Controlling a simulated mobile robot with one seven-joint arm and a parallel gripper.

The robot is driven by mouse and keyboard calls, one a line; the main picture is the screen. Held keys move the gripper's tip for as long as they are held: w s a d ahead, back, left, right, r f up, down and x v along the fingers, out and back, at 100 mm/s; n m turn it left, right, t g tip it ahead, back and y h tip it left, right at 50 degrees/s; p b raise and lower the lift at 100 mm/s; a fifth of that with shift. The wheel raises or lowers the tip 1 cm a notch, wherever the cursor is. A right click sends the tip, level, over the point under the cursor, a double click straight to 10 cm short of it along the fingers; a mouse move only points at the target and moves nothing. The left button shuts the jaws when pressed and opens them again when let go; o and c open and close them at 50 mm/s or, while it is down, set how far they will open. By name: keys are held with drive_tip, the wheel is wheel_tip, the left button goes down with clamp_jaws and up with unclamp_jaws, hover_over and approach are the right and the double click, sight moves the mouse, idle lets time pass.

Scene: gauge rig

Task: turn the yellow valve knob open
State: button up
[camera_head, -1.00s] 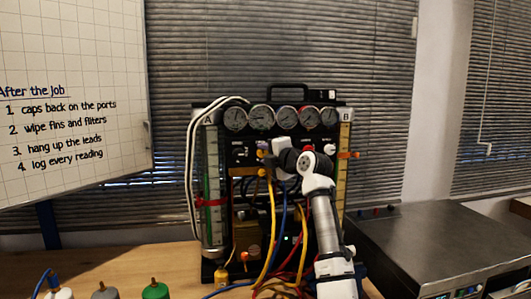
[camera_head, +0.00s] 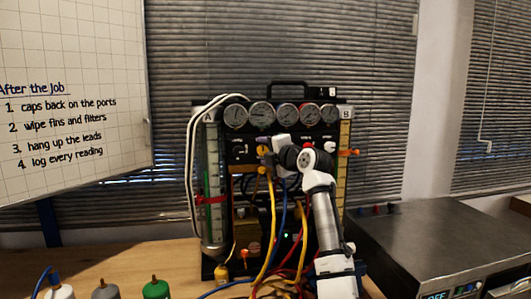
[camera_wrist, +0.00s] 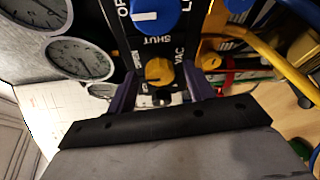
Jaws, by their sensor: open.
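The yellow valve knob (camera_wrist: 159,71) shows in the wrist view, on the black panel beside the lettering "VAC". My gripper (camera_wrist: 161,88) is open, with one dark finger to the left of the knob and one to the right. The fingertips reach about the knob's level in the picture; I cannot tell whether either touches it. In the head view my gripper (camera_head: 268,148) is at the rig's panel, below the gauges, and my wrist hides part of the panel.
A blue knob (camera_wrist: 155,15) with "SHUT" lettering lies just beyond the yellow one. Several round gauges (camera_head: 261,115) line the rig's top. Yellow, blue and red hoses (camera_head: 270,225) hang close below my gripper. A steel-topped box (camera_head: 430,245) stands at right.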

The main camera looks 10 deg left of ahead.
drive_tip(key=f+b+v, duration=0.1)
drive_tip(key=b+v, duration=0.3)
drive_tip(key=v, duration=0.9)
drive_tip(key=shift+s+d+r+b, duration=0.2)
drive_tip(key=shift+d+r+b, duration=0.15)
drive_tip(key=shift+r, duration=0.15)
drive_tip(key=shift+a, duration=0.1)
